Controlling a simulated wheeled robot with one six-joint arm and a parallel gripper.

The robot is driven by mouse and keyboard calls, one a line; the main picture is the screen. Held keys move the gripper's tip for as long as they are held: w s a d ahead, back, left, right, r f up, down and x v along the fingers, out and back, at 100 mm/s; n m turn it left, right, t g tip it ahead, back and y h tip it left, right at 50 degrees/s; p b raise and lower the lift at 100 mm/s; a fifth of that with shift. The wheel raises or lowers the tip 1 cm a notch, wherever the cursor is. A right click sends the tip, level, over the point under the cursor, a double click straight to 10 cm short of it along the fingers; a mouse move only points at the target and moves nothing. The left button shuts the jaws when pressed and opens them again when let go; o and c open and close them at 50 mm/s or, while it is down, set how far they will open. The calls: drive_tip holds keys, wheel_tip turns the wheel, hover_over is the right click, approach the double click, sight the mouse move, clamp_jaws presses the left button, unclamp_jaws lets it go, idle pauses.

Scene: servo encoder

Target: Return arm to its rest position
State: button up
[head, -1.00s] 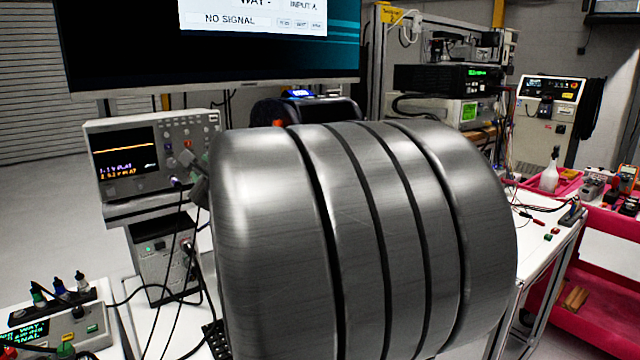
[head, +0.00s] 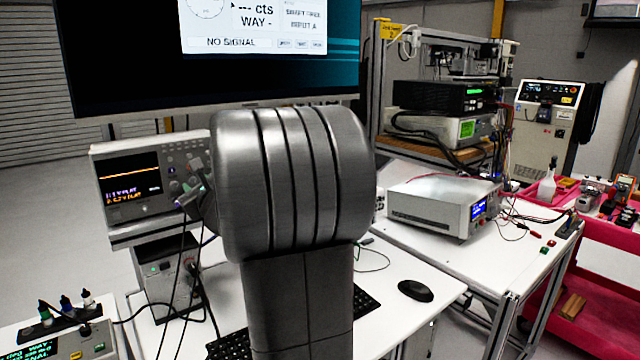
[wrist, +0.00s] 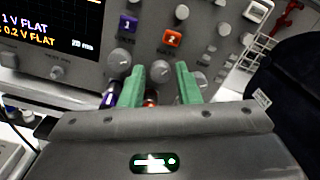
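My gripper (wrist: 159,88) shows in the wrist view as two upright green fingers with a clear gap between them. It is open, and I see nothing held in it. It points at the front of an oscilloscope (wrist: 75,75), with knobs and buttons 1 and 2 beyond the fingertips. A purple plug and a reddish plug show low around the fingers, partly hidden. In the head view my grey arm link fills the middle and hides most of the gripper. The oscilloscope (head: 185,165) stands left of the arm, with cables at its front.
A large monitor (head: 110,60) reading NO SIGNAL hangs behind the arm. A bench supply (head: 430,205), mouse (head: 415,291) and partly hidden keyboard (head: 367,305) are at right. An encoder box (head: 75,343) is lower left. A pink cart (head: 590,260) stands far right.

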drive_tip(key=m+p, duration=0.2)
drive_tip(key=p, duration=0.1)
drive_tip(key=m+p, duration=0.2)
drive_tip(key=shift+r, duration=0.25)
drive_tip(key=m+p, duration=0.2)
drive_tip(key=p, duration=0.2)
drive_tip(key=shift+d+f+m+p, duration=0.1)
drive_tip(key=shift+m+p, duration=0.3)
drive_tip(key=shift+s+d+f, duration=0.2)
drive_tip(key=shift+s, duration=0.05)
drive_tip(key=shift+s+d+r+b, duration=0.1)
drive_tip(key=shift+s+d+b, duration=0.15)
drive_tip(key=shift+s+b, duration=0.1)
drive_tip(key=shift+r, duration=0.1)
